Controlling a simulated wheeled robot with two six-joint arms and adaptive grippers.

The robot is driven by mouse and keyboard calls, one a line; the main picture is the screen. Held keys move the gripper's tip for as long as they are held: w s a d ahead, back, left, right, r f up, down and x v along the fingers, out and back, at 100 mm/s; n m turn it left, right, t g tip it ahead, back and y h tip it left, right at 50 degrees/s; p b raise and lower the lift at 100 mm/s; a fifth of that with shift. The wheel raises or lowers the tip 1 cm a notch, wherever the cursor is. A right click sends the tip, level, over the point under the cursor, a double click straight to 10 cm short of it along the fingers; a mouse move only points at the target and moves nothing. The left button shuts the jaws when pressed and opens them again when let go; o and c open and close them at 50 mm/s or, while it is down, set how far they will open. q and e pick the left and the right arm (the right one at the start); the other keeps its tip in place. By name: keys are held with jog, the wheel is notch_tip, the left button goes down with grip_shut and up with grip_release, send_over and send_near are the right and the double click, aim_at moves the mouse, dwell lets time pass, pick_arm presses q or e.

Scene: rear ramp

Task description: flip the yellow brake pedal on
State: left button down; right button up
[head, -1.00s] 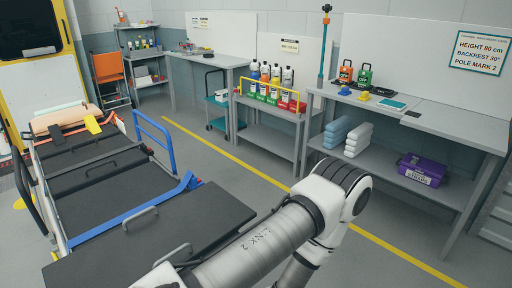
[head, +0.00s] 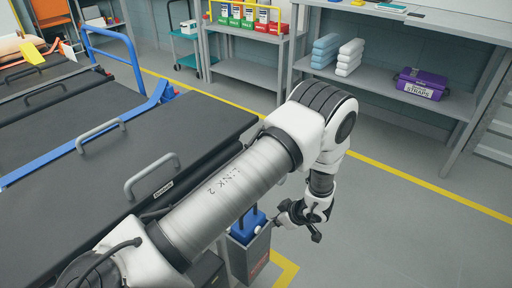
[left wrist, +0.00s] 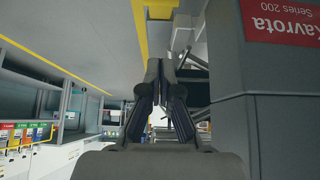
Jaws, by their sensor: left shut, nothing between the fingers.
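I cannot make out the yellow brake pedal in either current view. My left gripper (head: 284,218) is low beside the right side of a grey box-like housing (head: 248,262) at the stretcher's near end. In the left wrist view, which is upside down, the fingers (left wrist: 163,66) are shut with nothing between them. The housing (left wrist: 275,115), with a red "Kavrota Series 200" label, fills the right of that view, close to the fingers. My right gripper is not in view.
The black stretcher deck (head: 90,215) with grey handles and blue rails lies to the left. A yellow floor marking (head: 285,270) bends around the housing's foot. Shelves with a purple straps box (head: 420,84) stand behind. The floor at right is clear.

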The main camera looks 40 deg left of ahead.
pick_arm(q)
jog(key=b+x, duration=0.4)
jog(key=x, duration=0.6)
jog(key=shift+f, duration=0.25)
notch_tip(320, 180, down, 3)
jog(key=shift+d+r+b, duration=0.1)
jog(key=shift+d+b, duration=0.05)
jog(key=shift+b, duration=0.65)
jog(key=shift+d+f, duration=0.15)
jog(key=shift+f, duration=0.35)
jog(key=shift+d+f+y+b, duration=0.25)
jog(key=shift+f+y+b, duration=0.05)
jog(key=shift+b, duration=0.15)
